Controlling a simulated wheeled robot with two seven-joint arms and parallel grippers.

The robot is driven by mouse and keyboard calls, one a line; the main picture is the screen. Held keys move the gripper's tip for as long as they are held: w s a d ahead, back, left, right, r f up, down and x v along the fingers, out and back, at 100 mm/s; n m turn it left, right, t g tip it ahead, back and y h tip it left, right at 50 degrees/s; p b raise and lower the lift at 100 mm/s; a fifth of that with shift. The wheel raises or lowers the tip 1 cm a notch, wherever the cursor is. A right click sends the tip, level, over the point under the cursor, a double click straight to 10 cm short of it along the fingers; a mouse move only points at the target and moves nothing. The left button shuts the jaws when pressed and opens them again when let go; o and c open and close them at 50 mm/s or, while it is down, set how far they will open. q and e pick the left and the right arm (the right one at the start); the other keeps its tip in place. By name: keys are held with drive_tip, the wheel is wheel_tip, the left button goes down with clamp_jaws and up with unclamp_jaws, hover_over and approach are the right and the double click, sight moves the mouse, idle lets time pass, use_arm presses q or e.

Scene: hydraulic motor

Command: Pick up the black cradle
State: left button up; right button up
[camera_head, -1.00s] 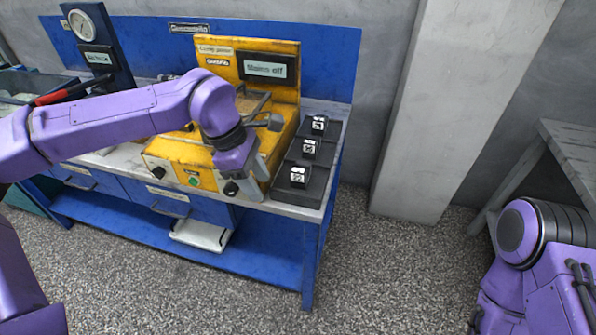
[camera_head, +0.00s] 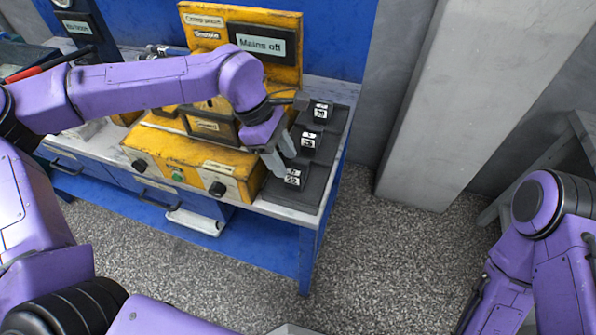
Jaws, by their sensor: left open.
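A black stepped rack (camera_head: 320,160) lies along the right end of the workbench. I cannot tell which of these black parts is the cradle. My left gripper (camera_head: 281,160) is open, with its fingers pointing down just behind and left of the near block. I cannot tell whether they touch it. My right arm shows at the right edge, but its gripper is out of view.
A yellow crimping machine (camera_head: 195,155) with a "Mains off" display (camera_head: 262,45) stands left of the rack, close to my left gripper. The blue workbench (camera_head: 255,245) has drawers below. A pale pillar (camera_head: 425,110) and a grey table (camera_head: 578,150) stand to the right.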

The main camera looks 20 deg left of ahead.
sight(294, 172)
use_arm(q)
drive_tip(key=x, duration=0.5)
drive_tip(key=shift+w+d+f+p, duration=0.15)
drive_tip(key=shift+d+f+p, duration=0.05)
drive_tip(key=shift+p, duration=0.15)
clamp_jaws()
drive_tip(key=shift+r, duration=0.15)
